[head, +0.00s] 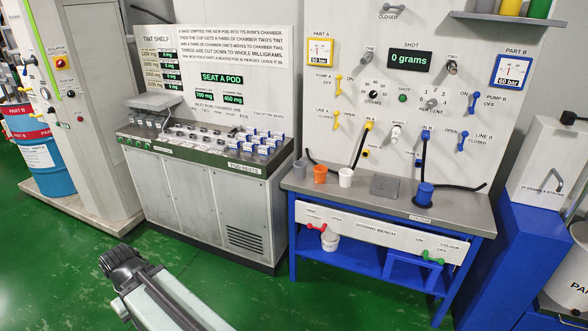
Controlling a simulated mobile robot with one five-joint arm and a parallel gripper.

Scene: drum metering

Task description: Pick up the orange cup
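The orange cup (320,174) stands upright on the left part of the dosing bench top (400,212). A grey cup (299,171) is just left of it and a white cup (345,178) just right of it. My gripper (118,259) is low at the lower left of the view, over the green floor. It is well away from the orange cup, in front of the pod cabinet. Its dark end is seen from behind and above, so I cannot tell whether the fingers are open or shut.
A grey plate (385,186) and a blue cup (425,194) are farther right on the bench. A black hose end (325,160) reaches behind the cups. The pod cabinet (205,200) stands left of the bench. Green floor (330,300) is clear in front.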

